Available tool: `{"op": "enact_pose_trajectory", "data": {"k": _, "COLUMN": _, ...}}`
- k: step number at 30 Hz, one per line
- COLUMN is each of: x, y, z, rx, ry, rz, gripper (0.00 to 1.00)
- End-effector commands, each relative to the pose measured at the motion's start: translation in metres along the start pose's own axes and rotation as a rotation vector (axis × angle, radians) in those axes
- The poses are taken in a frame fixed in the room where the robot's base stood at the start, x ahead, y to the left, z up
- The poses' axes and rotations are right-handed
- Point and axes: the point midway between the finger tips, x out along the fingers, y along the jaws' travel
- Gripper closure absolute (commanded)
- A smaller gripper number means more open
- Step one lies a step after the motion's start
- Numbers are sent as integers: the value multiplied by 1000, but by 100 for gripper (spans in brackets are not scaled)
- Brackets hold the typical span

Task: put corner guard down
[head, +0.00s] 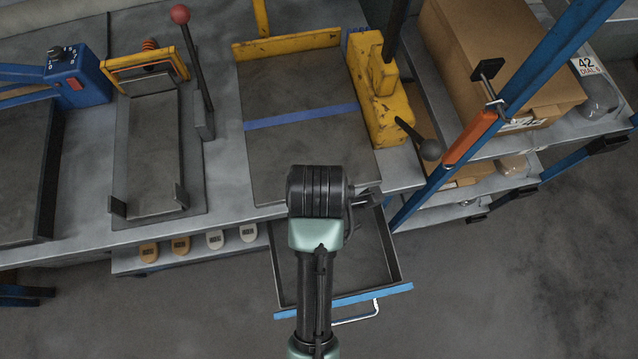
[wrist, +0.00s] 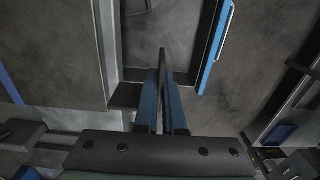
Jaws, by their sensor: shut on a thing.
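My gripper (wrist: 162,78) is shut on a thin dark piece, which I take to be the corner guard (wrist: 162,58). It shows edge-on between the blue fingers in the wrist view, so its full shape cannot be told. In the head view my gripper (head: 366,199) is partly hidden by the wrist, near the bench edge and the open drawer (head: 395,262). The drawer's blue front (wrist: 217,45) also shows in the wrist view, and the held piece overlaps its floor there. Whether the piece touches the drawer cannot be told.
A dark plate with two upright corner pieces (head: 181,196) is on the bench at left. A yellow clamp (head: 378,92) and a dark plate with a blue strip (head: 300,117) are behind my wrist. A blue-framed rack with a cardboard box (head: 495,60) stands at right.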

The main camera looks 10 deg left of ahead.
Motion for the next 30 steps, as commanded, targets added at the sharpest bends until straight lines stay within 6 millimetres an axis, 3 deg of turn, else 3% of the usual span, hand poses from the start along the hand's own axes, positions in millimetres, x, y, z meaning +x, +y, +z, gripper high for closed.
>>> {"op": "enact_pose_trajectory", "data": {"k": 1, "x": 24, "y": -2, "z": 0, "rx": 1, "ry": 2, "rz": -7, "gripper": 100}}
{"op": "enact_pose_trajectory", "data": {"k": 18, "x": 170, "y": -2, "z": 0, "rx": 3, "ry": 1, "rz": -6, "gripper": 100}}
{"op": "enact_pose_trajectory", "data": {"k": 30, "x": 219, "y": -1, "z": 0, "rx": 3, "ry": 1, "rz": -4, "gripper": 100}}
